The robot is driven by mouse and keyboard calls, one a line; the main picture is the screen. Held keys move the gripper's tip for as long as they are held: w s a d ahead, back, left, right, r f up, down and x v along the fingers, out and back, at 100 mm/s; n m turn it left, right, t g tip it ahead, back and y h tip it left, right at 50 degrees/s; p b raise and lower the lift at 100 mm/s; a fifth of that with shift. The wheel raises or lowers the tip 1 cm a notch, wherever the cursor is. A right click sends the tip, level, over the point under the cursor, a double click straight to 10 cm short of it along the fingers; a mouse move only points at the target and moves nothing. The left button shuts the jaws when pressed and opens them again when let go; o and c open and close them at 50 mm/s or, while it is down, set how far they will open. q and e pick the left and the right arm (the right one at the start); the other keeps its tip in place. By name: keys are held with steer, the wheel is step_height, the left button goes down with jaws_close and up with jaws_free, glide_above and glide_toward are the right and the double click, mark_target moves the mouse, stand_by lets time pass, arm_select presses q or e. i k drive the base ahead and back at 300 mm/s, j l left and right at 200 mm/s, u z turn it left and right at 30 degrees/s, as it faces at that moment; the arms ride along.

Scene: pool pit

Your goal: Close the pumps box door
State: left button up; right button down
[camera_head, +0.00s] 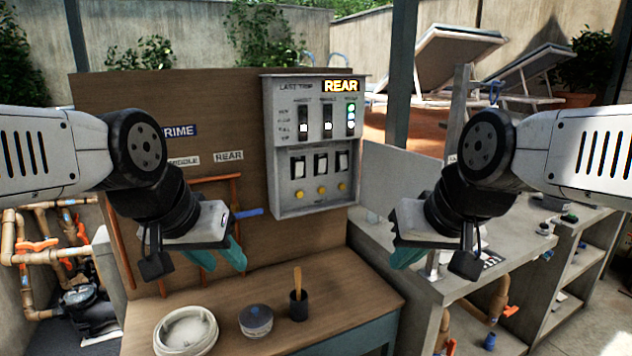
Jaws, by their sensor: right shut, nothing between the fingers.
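The grey pumps box (287,205) is fixed on the brown board, its front exposed with switches, yellow buttons and a lit REAR sign. A flat light grey panel (402,180) stands out from its right side and looks like its door, swung open. My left gripper (222,257) is in front of the board, left of and below the box, with its teal fingers apart and empty. My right gripper (408,256) is shut and empty, in front of and just below the panel. I cannot tell whether it touches the panel; its wrist hides part of that area.
A wooden bench (345,300) below holds a white ring-shaped part (186,331), a small tub (256,321) and a dark cup (299,305) with a stick. A grey counter (462,285) with shelves stands at right. Pipes (40,250) run at left.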

mark_target(389, 175)
steer(key=l+u, duration=0.1)
steer(key=u, duration=0.2)
steer(key=l+u, duration=0.15)
steer(key=u, duration=0.15)
steer(key=l+u, duration=0.35)
steer(key=l, duration=0.4)
steer(key=k+l+u, duration=0.15)
steer(key=l+u, duration=0.15)
steer(key=l, duration=0.4)
steer(key=k+l, duration=0.1)
steer(key=l, duration=0.35)
steer(key=k+l, duration=0.1)
steer(key=l, duration=0.3)
steer(key=k+l, duration=0.1)
steer(key=l, duration=0.35)
steer(key=l+u, duration=0.1)
steer(key=l, duration=0.3)
steer(key=k, duration=0.6)
steer(key=i+l, duration=0.1)
steer(key=l, duration=0.45)
steer(key=i+l, duration=0.1)
steer(key=l, duration=0.45)
steer(key=i+l+u, duration=0.1)
steer(key=l, duration=0.45)
steer(key=i+j, duration=0.1)
steer(key=j, duration=0.15)
steer(key=i+j, duration=0.1)
steer(key=j+u, duration=0.05)
steer(key=j, duration=0.05)
